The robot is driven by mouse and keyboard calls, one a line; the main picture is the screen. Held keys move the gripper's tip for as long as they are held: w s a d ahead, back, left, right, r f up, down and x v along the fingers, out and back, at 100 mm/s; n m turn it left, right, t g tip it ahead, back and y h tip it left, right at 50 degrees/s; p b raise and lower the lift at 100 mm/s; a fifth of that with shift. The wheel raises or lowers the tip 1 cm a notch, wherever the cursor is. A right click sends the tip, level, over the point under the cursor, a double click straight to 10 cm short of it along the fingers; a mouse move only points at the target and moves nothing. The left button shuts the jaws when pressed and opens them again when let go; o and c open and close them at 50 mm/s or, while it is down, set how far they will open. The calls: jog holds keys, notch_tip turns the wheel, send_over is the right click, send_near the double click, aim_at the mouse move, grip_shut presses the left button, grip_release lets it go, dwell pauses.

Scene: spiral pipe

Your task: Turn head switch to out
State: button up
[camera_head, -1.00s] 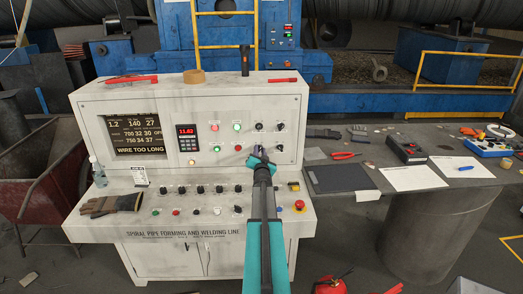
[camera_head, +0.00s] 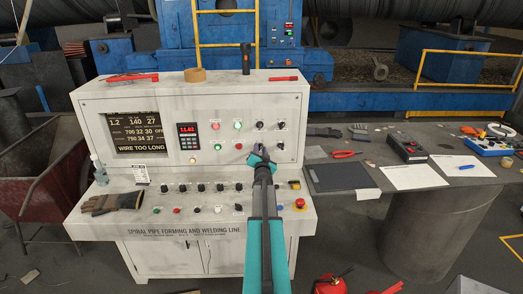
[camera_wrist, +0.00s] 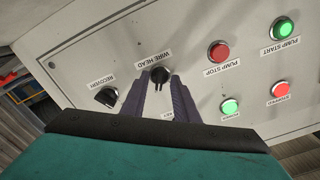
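The black wire head switch (camera_wrist: 159,75) sits on the white panel, its label upside down in the wrist view. Its pointer end is turned down in that picture, into the gap between my fingers. My gripper (camera_wrist: 157,84) has two dark fingers apart, their tips around the sides of the knob; small gaps seem to remain, and firm contact cannot be made out. In the head view my gripper (camera_head: 256,152) is at the panel's lower row of controls, and covers the switch there. The switch's position marks are not readable.
The black recovery switch (camera_wrist: 107,97) is close by on the left in the wrist view. The red pump stop button (camera_wrist: 218,50) and green pump start button (camera_wrist: 283,28) lie to the right. A lit green lamp (camera_wrist: 230,106) is near my right finger. The display (camera_head: 136,133) reads "WIRE TOO LONG".

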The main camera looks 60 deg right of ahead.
jog(key=b+v, duration=0.4)
jog(key=v, duration=0.9)
jog(key=shift+s+a+b, duration=0.2)
jog(key=shift+a+b, duration=0.15)
jog(key=shift+a, duration=0.05)
dwell(0.3)
jog(key=shift+r, duration=0.15)
dwell(0.4)
